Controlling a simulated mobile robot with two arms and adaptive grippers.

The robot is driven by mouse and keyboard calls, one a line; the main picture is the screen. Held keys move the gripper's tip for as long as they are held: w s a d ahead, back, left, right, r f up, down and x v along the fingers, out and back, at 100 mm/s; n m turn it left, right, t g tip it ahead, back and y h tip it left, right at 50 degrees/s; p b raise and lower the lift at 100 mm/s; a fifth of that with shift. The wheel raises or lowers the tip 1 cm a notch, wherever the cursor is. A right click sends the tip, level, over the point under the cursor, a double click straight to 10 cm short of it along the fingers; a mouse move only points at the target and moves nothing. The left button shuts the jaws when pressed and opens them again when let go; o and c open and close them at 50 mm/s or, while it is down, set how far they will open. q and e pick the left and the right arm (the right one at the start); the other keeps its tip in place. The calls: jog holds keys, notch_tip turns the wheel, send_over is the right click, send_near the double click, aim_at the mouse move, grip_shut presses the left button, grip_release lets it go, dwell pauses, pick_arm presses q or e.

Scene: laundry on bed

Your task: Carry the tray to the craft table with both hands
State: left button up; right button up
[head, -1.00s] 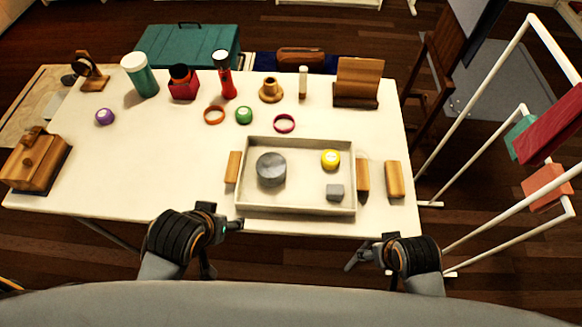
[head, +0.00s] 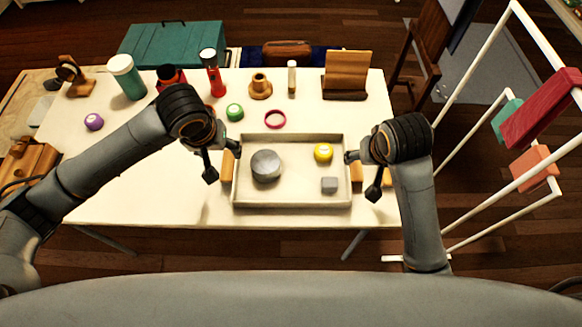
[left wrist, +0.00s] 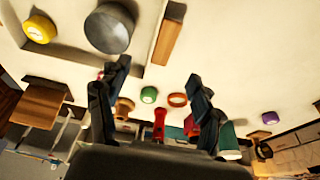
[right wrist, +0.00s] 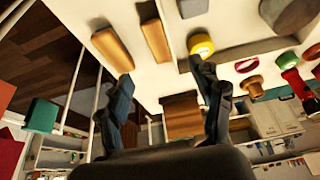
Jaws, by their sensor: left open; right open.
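The pale tray (head: 290,206) lies on the white table, with wooden handles at its left (head: 227,166) and right (head: 357,171). It holds a grey round tin (head: 265,165), a yellow roll (head: 323,152) and a small grey block (head: 329,185). My left gripper (head: 222,161) is open above the left handle. That handle also shows beyond the left gripper's fingers in the left wrist view (left wrist: 168,38). My right gripper (head: 362,175) is open above the right handle, partly hiding it. The right handle shows ahead of the fingers in the right wrist view (right wrist: 155,42). Both grippers appear empty.
A loose wooden block (right wrist: 112,50) lies just right of the tray. A white rack (head: 480,100) is at right. The table left of the tray is mostly clear.

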aim_at(229, 165)
pick_arm(q)
jog(key=shift+a+r, duration=0.15)
jog(key=shift+a, duration=0.1)
pick_arm(e)
jog(key=shift+w+r, duration=0.1)
jog(key=shift+r, duration=0.1)
pick_arm(q)
jog(key=shift+w, duration=0.1)
jog(key=x, duration=1.3)
jog(key=shift+a+f, duration=0.1)
jog(key=shift+f, duration=0.3)
pick_arm(e)
jog(key=x, duration=1.4)
jog(key=shift+w+r, duration=0.1)
pick_arm(q)
grip_shut()
pick_arm(e)
grip_shut()
